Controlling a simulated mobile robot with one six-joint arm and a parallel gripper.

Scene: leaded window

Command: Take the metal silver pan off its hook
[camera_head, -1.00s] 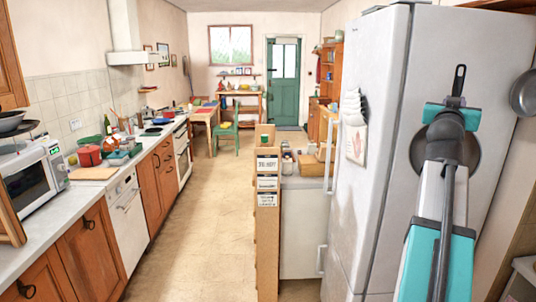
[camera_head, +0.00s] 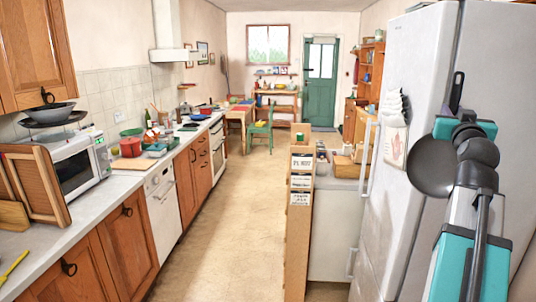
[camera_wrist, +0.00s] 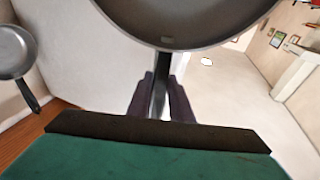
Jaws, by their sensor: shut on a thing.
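A round grey metal pan (camera_head: 430,168) with a dark handle (camera_head: 456,92) is in my gripper (camera_head: 466,128). The handle points up above the jaws and the bowl hangs beside them, partly covered by my arm. In the wrist view the pan (camera_wrist: 185,18) fills the top, and its handle passes between the two dark fingers of my gripper (camera_wrist: 160,95), which are shut on it. No hook shows at the handle. The pan appears in front of the fridge, apart from any wall I can see.
A second grey pan (camera_wrist: 14,55) hangs at the left of the wrist view. The tall white fridge (camera_head: 415,70) stands close to the held pan. A counter with a microwave (camera_head: 75,168) runs along the left. The floor (camera_head: 235,210) between is clear.

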